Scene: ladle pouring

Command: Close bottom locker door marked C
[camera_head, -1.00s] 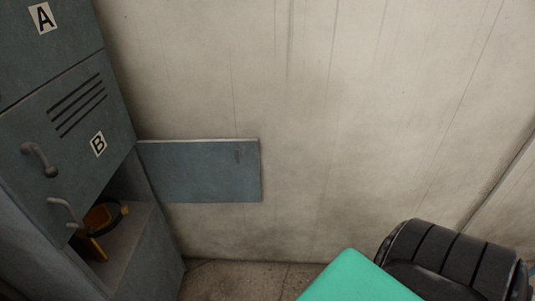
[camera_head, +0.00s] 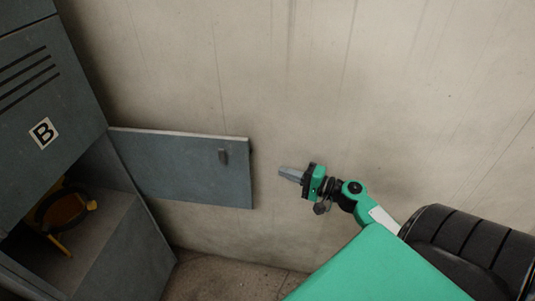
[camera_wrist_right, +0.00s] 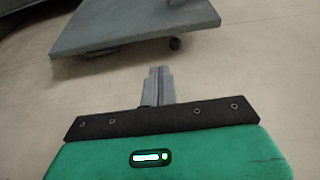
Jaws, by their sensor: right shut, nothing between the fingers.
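The bottom locker door (camera_head: 180,168) is a grey-blue panel, swung wide open to the right of the locker, in front of the wall. The door also shows at the top of the right wrist view (camera_wrist_right: 135,25). No C mark shows on its visible face. My right gripper (camera_head: 283,171) is shut and empty, just right of the door's free edge and apart from it, pointing left. Its shut fingers also show in the right wrist view (camera_wrist_right: 160,75). My left gripper is not in view.
The grey locker (camera_head: 60,110) stands at the left, with the door marked B above the open compartment. A yellow and black object (camera_head: 65,210) sits inside that compartment. A pale wall (camera_head: 400,90) runs behind the door and my right arm.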

